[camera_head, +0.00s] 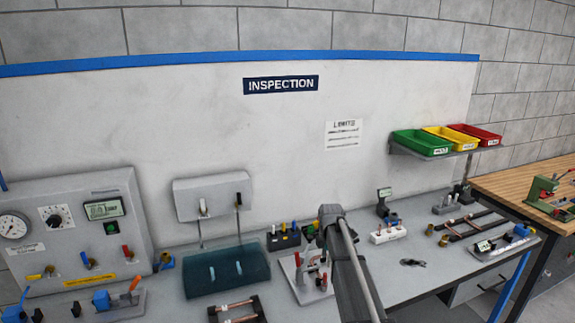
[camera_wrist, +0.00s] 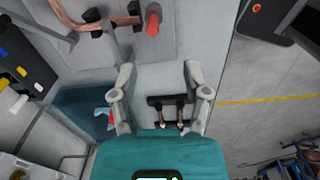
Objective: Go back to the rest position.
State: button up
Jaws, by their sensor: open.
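In the wrist view my gripper (camera_wrist: 158,72) is open, its two grey fingers wide apart with nothing between the tips. A bent copper tube (camera_wrist: 115,22) lies in black holders on a grey plate (camera_wrist: 180,30) with a red-handled clamp (camera_wrist: 153,22), ahead of the fingertips and apart from them. In the head view my arm (camera_head: 345,260) reaches up in front of the bench, beside the light fixture plate (camera_head: 312,288). My fingers cannot be made out there.
A teal translucent box (camera_head: 225,272), a gauge panel (camera_head: 80,230) and bins (camera_head: 422,142) stand around. Bare benchtop (camera_head: 425,275) lies right of my arm.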

jog(key=s+f+m+b, duration=0.2)
jog(key=s+m, duration=0.8)
jog(key=s, duration=0.4)
jog(key=s+f+m+b, duration=0.3)
jog(key=s+m, duration=0.7)
jog(key=s, duration=0.4)
jog(key=shift+d+f+m, duration=0.15)
jog(key=shift+d+m, duration=0.15)
jog(key=shift+m, duration=0.1)
